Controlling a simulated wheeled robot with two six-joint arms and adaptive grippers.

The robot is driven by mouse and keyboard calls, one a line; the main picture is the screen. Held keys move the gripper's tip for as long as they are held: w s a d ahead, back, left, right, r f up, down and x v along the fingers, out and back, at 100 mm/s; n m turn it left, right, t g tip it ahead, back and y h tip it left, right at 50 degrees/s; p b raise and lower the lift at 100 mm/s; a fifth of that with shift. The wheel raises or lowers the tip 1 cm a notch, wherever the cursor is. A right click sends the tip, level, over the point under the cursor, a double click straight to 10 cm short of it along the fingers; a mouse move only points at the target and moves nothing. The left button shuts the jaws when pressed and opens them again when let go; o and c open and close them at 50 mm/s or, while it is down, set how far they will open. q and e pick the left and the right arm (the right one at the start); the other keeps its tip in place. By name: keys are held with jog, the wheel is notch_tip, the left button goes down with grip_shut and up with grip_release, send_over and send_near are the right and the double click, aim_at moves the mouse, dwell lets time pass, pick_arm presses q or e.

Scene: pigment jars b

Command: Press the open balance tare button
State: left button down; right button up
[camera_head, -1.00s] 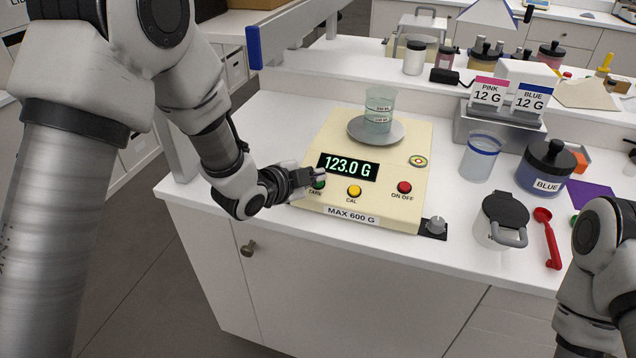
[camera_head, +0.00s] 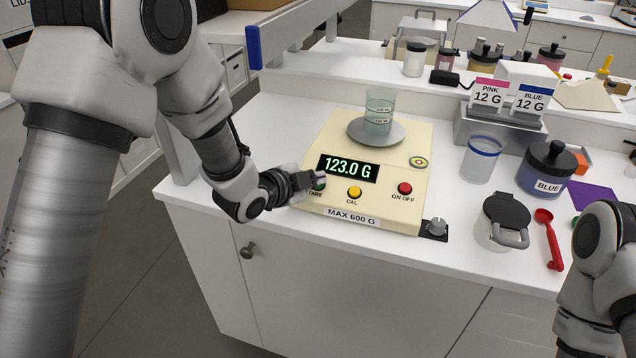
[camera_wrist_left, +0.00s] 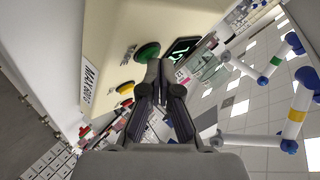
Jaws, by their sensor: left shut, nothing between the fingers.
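The cream balance (camera_head: 400,150) stands on the white counter, with a glass beaker (camera_head: 379,110) on its round pan (camera_head: 362,131). Its display (camera_head: 347,167) reads 123.0 G. The green tare button (camera_head: 319,187) is at the left of the front panel, partly hidden by my left gripper. My left gripper (camera_head: 318,178) is shut and empty, its tips at or just above that button. In the left wrist view the green button (camera_wrist_left: 147,52) shows right by the fingertips (camera_wrist_left: 158,66); I cannot tell whether they touch. My right gripper is out of view; only part of that arm shows.
The yellow CAL button (camera_head: 354,192) and red ON OFF button (camera_head: 404,188) lie to the right of my left gripper.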

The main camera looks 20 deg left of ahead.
pick_arm(q)
jog(key=shift+s+r+p, duration=0.4)
jog(key=shift+r+p, duration=0.15)
jog(key=shift+r, duration=0.3)
jog(key=r+p, duration=0.1)
jog(key=s+r+p, duration=0.1)
jog(key=r, duration=0.1)
jog(key=s+r+p, duration=0.1)
jog(key=r, duration=0.1)
jog(key=shift+r+p, duration=0.25)
jog(key=shift+p, duration=0.1)
dwell(0.4)
